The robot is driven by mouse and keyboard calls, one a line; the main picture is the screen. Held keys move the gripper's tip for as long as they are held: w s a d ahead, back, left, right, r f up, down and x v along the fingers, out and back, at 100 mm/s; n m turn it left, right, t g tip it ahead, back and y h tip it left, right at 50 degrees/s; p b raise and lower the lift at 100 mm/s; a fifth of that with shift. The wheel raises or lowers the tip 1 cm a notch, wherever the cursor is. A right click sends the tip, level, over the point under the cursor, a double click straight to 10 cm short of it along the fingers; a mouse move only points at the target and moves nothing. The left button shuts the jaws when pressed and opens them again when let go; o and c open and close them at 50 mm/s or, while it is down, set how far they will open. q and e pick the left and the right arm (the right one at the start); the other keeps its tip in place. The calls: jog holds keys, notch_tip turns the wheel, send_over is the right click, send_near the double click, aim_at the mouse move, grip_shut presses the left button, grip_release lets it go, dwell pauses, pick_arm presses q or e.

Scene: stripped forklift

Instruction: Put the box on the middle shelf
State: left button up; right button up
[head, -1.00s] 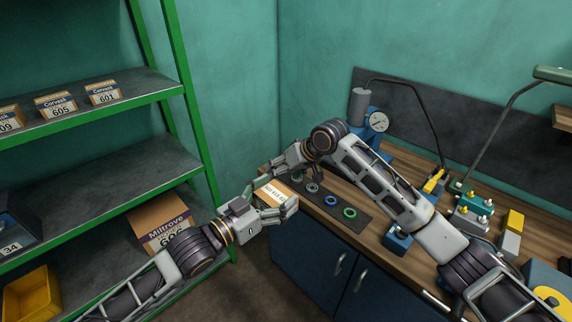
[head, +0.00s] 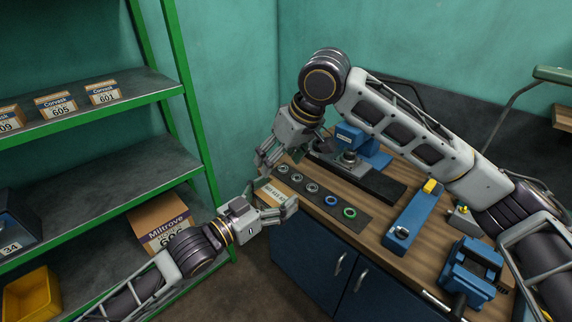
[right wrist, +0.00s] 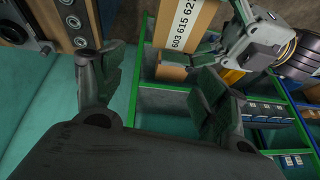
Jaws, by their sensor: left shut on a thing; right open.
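A small cardboard box (head: 270,193) with a white label is held in my left gripper (head: 283,207), in front of the workbench's left end. In the right wrist view the box (right wrist: 184,22) shows its printed numbers, with my left gripper (right wrist: 240,45) at its right side. My right gripper (head: 267,158) is open and empty, just above and behind the box; its spread fingers also show in the right wrist view (right wrist: 155,90). The green rack's middle shelf (head: 110,190) is at the left, with its right part bare.
Several small boxes (head: 57,105) stand on the shelf above. A dark bin (head: 18,228) sits at the middle shelf's left end. Below are a larger carton (head: 160,222) and a yellow bin (head: 32,295). The workbench (head: 385,222) holds rings on a mat and blue tools.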

jog(key=n+h, duration=0.1)
jog(key=h, duration=0.1)
send_near(276, 194)
jog(key=r, duration=0.1)
jog(key=shift+d+r, duration=0.15)
jog(key=shift+d, duration=0.1)
jog(key=shift+s+x, duration=0.1)
jog(key=shift+x, duration=2.9)
jog(key=shift+s+x, duration=0.15)
jog(key=shift+x, duration=2.85)
jog(key=shift+a, duration=0.1)
jog(key=c, duration=0.7)
pick_arm(q)
jog(key=o, duration=1.1)
pick_arm(e)
jog(key=shift+c, duration=1.2)
pick_arm(q)
jog(key=shift+o, duration=0.2)
jog(key=shift+f, duration=0.1)
